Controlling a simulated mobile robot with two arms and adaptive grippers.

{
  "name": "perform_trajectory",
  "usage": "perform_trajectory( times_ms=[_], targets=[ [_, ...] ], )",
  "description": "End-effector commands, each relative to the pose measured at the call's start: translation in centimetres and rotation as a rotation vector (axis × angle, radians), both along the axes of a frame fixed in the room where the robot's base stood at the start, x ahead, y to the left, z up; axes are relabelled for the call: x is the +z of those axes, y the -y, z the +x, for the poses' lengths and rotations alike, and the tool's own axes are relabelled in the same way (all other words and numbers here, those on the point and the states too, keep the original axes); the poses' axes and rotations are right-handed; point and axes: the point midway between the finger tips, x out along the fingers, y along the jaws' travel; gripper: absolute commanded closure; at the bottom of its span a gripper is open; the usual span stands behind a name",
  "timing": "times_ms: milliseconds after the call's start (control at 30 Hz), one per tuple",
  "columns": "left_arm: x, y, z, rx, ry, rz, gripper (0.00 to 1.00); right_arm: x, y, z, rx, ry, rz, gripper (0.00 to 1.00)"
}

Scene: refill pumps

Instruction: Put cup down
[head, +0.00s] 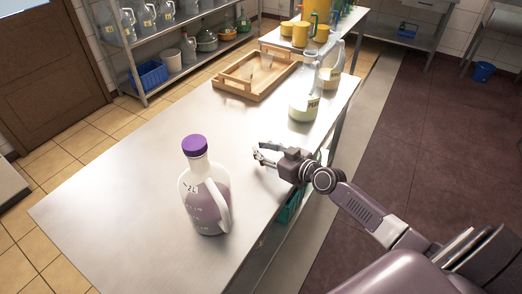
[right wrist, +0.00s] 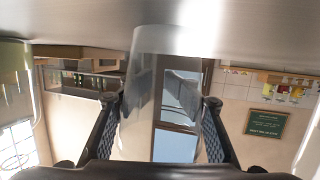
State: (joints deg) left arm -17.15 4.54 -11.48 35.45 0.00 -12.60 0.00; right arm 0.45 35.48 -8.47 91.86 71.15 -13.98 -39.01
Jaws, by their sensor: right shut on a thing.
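My right gripper (head: 262,155) reaches over the steel table (head: 130,190) from the right, low near its right edge. In the right wrist view, which is upside down, its two fingers (right wrist: 160,101) are shut on a clear cup (right wrist: 138,85). The cup's end overlaps the table surface at the top of that picture; I cannot tell whether it touches. In the head view the cup is too faint to make out. My left gripper is not in view.
A purple-capped jug (head: 207,195) stands left of my gripper. A glass bottle of pale liquid (head: 304,95) and a jar (head: 330,77) stand beyond it. A wooden tray (head: 240,92) with clear cups lies at the table's far end. The table's left part is clear.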

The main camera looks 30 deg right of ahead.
Motion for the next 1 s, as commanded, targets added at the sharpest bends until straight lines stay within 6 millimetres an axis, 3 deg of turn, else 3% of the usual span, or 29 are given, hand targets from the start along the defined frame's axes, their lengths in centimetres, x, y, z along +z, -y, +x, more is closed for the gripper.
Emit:
perform_trajectory(
  times_ms=[200, 233, 433, 800, 1000],
  targets=[
    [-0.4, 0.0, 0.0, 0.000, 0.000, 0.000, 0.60, -0.4, 0.0, 0.0, 0.000, 0.000, -0.001, 0.75],
    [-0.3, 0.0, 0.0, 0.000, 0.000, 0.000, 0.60, -0.2, 0.0, 0.0, 0.000, 0.000, -0.001, 0.64],
    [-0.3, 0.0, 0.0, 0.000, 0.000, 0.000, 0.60, -0.2, 0.0, 0.0, 0.001, -0.001, -0.001, 0.43],
    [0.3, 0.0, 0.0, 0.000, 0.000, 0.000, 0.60, 0.3, 0.0, 0.0, 0.001, 0.000, 0.001, 0.43],
    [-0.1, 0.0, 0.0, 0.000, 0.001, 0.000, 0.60, 0.5, 0.7, -2.5, 0.002, -0.003, -0.004, 0.43]
  ],
)
